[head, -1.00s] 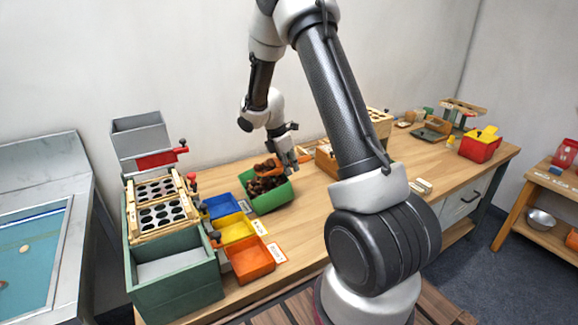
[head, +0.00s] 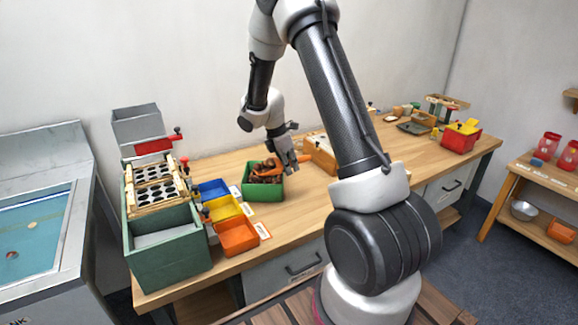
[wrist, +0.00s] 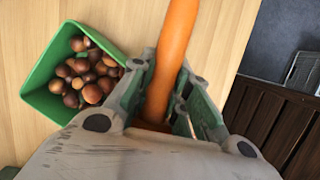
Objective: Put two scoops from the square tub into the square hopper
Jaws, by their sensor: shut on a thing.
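My gripper (head: 291,161) is shut on the orange handle of a scoop (head: 268,167). The handle also shows between the fingers in the wrist view (wrist: 172,50); the scoop's bowl is not seen there. In the head view, the scoop overlaps the chestnuts in the green tub (head: 264,194); whether it touches them, or holds any, I cannot tell. The tub also shows left of my gripper in the wrist view (wrist: 45,100), with several brown chestnuts (wrist: 90,80) inside. A grey square-mouthed hopper (head: 138,132) stands at the back left, above a red piece.
Blue (head: 213,190), yellow (head: 222,212) and orange (head: 238,240) bins stand left of the tub, near a large green box (head: 170,262) and a holed board. A wooden box (head: 322,154) stands right of my gripper. The front of the wooden bench is clear.

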